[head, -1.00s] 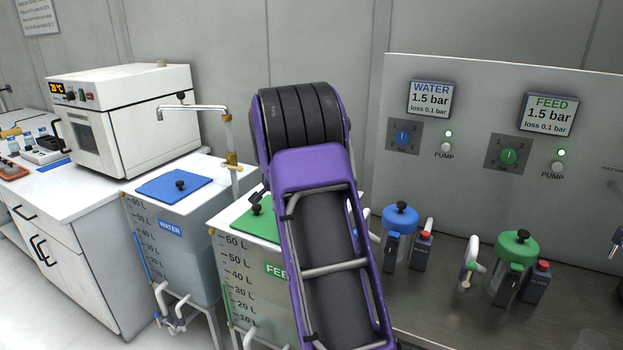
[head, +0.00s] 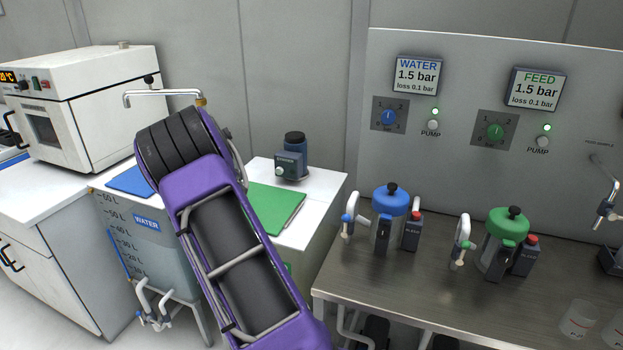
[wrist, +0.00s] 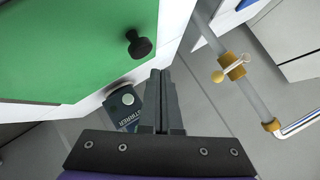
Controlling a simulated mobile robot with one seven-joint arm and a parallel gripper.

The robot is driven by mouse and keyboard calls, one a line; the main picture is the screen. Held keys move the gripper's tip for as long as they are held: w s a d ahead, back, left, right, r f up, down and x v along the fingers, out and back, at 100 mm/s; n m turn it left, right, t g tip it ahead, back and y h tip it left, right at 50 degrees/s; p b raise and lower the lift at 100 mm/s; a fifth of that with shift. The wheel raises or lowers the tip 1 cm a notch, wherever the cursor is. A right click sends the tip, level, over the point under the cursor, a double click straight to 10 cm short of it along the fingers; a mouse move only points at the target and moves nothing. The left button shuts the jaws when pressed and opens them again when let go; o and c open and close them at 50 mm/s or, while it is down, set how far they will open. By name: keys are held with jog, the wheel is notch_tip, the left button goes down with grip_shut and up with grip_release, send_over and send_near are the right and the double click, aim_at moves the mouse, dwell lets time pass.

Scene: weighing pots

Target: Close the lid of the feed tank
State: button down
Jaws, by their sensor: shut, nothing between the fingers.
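The feed tank has a white top (head: 325,185) and a green lid (head: 272,208). In the head view the lid looks flat on the top, partly hidden behind my arm. In the wrist view the green lid (wrist: 70,50) fills the upper left, with its black knob (wrist: 139,44) near its edge. My gripper (wrist: 160,73) is shut and empty, its tips just below and right of the knob, apart from it in the picture. The gap in depth is unclear. In the head view my arm hides the gripper and the knob.
A dark stirrer unit (head: 291,160) stands on the feed tank top behind the lid. The metal tap pipe (head: 165,94) is close to my arm, with its brass valve (wrist: 232,67) right of my gripper. The water tank's blue lid (head: 130,181) is at left.

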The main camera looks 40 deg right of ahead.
jog(key=shift+w+a+f+b, duration=0.15)
jog(key=shift+w+f+b, duration=0.15)
jog(key=shift+f, duration=0.4)
jog(key=shift+w+a+f+b, duration=0.15)
jog(key=shift+w+f+b, duration=0.1)
jog(key=shift+f, duration=0.45)
jog(key=shift+f, duration=0.1)
